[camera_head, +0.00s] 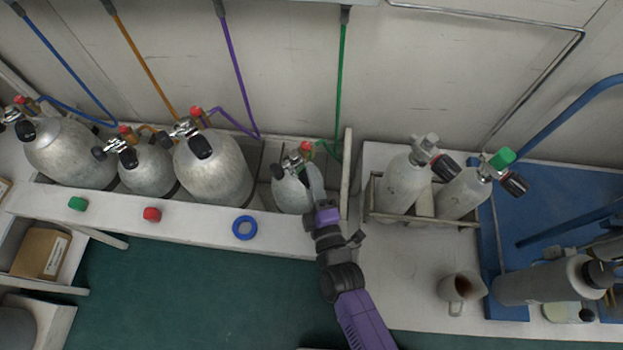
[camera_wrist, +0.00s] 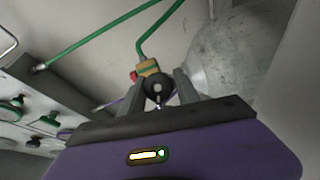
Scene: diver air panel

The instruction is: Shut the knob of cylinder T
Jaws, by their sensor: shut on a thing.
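A small grey cylinder (camera_head: 288,194) stands in the right end of the rack, under the green hose; no letter T is readable on it. It also fills the upper right of the wrist view (camera_wrist: 228,58). Its valve (camera_head: 297,160) carries a red cap and a brass-coloured fitting. My gripper (camera_wrist: 160,78) is shut on a round black knob (camera_wrist: 156,89) with a pale centre, which sits between the two grey fingers. In the head view my gripper (camera_head: 312,178) reaches the valve from the front and right, hiding part of the cylinder and the knob.
Several larger cylinders (camera_head: 212,170) with blue, orange and purple hoses stand to the left. Two pale cylinders (camera_head: 401,187) and a mug (camera_head: 456,289) are right of my arm.

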